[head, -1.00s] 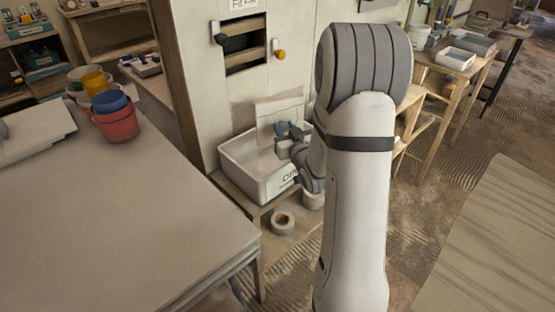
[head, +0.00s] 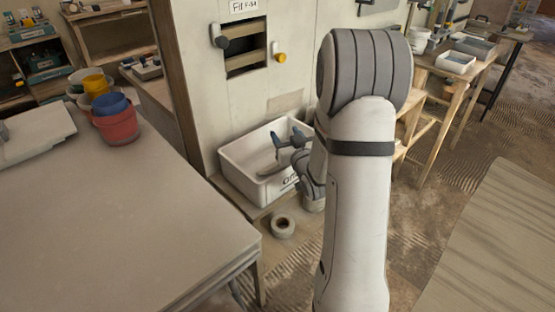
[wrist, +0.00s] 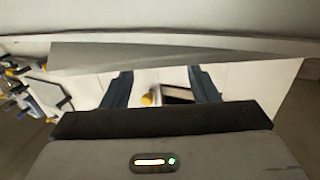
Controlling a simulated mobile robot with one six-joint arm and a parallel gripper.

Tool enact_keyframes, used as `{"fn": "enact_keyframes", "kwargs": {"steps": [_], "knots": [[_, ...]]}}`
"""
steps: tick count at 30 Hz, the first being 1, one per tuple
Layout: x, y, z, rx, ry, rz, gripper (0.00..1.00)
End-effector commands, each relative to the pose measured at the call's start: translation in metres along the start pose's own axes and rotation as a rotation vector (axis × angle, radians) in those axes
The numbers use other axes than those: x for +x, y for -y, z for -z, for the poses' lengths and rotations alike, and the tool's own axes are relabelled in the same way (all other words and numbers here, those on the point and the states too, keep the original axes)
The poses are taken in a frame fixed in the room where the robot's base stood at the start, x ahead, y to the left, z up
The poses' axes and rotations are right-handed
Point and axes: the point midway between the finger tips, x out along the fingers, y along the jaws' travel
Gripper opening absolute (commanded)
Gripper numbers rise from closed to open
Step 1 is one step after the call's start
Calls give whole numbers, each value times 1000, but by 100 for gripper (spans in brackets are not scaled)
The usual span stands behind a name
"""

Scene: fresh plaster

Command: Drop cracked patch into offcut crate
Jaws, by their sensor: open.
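The white offcut crate (head: 232,178) stands on a low wooden shelf against the pale wall panel. Lettering on its front is partly covered by my arm. My gripper (head: 284,138) is over the crate, its two dark fingers spread apart with nothing between them. In the wrist view my gripper (wrist: 160,88) also shows open and empty. A grey, thin-edged piece (head: 268,170) lies low inside the crate, apart from the fingers; it looks like the cracked patch, but its face and crack cannot be made out. A grey slab edge (wrist: 170,54) crosses the wrist view beyond the fingers.
A grey-topped table (head: 120,215) with nested buckets (head: 116,125) fills the left. The wall has a slot (head: 246,62), knobs and a beige rectangle (head: 285,102). A tape roll (head: 283,226) sits below the crate. Open floor lies at right.

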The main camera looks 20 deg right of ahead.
Motion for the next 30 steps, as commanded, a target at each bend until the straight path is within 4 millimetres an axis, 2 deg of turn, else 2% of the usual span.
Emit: {"fn": "enact_keyframes", "kwargs": {"steps": [8,12,18,30], "knots": [[-48,-1,0,0,0,-3,54],[-64,-1,-2,-1,-3,-3,54],[-73,0,0,0,-1,-1,54],[-73,0,3,-3,6,-2,54]]}}
